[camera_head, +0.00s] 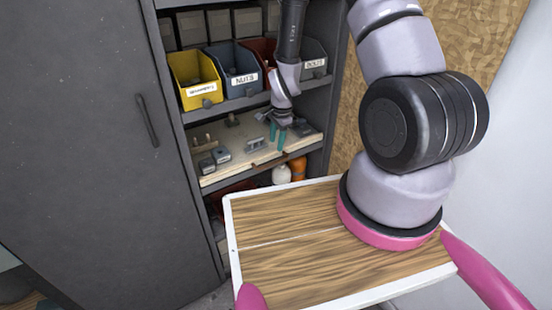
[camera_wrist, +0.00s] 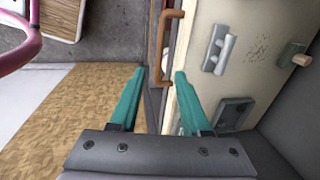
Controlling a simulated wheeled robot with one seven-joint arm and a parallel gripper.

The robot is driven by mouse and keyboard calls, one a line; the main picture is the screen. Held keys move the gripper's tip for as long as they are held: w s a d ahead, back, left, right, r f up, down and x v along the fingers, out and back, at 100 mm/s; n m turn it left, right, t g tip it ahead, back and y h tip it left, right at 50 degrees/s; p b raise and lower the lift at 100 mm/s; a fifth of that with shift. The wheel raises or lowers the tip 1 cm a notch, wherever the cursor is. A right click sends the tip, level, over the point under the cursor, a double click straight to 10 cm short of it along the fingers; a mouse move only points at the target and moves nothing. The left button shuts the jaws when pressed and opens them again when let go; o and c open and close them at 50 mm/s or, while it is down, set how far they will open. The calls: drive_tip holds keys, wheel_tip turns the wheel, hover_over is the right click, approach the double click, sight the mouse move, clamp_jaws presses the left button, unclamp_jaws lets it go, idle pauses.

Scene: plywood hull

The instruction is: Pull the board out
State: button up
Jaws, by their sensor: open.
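The pale board (camera_head: 236,167) lies on a shelf inside the open cabinet, with small metal parts on it. In the wrist view the board (camera_wrist: 222,86) fills the right side, and a copper-brown bar handle (camera_wrist: 163,42) runs along its front edge. My gripper (camera_head: 277,136) reaches down at the board's front right. Its teal fingers are open and empty, and in the wrist view my gripper (camera_wrist: 160,75) has the handle's lower end between its fingertips in the picture. I cannot tell whether they touch it or how far apart they are in depth.
Yellow (camera_head: 193,77) and blue (camera_head: 236,69) bins stand on the shelf above. A white bottle (camera_head: 281,174) and an orange one stand below the board. A grey cabinet door (camera_head: 80,130) is at left. My wood-topped tray is in front.

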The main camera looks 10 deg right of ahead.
sight(274, 163)
drive_tip(key=f, duration=0.3)
drive_tip(key=w+f, duration=0.1)
drive_tip(key=f, duration=0.5)
drive_tip(key=shift+w+a+f, duration=0.25)
drive_tip(key=shift+w+a, duration=0.05)
drive_tip(key=shift+w, duration=0.05)
clamp_jaws()
idle(0.9)
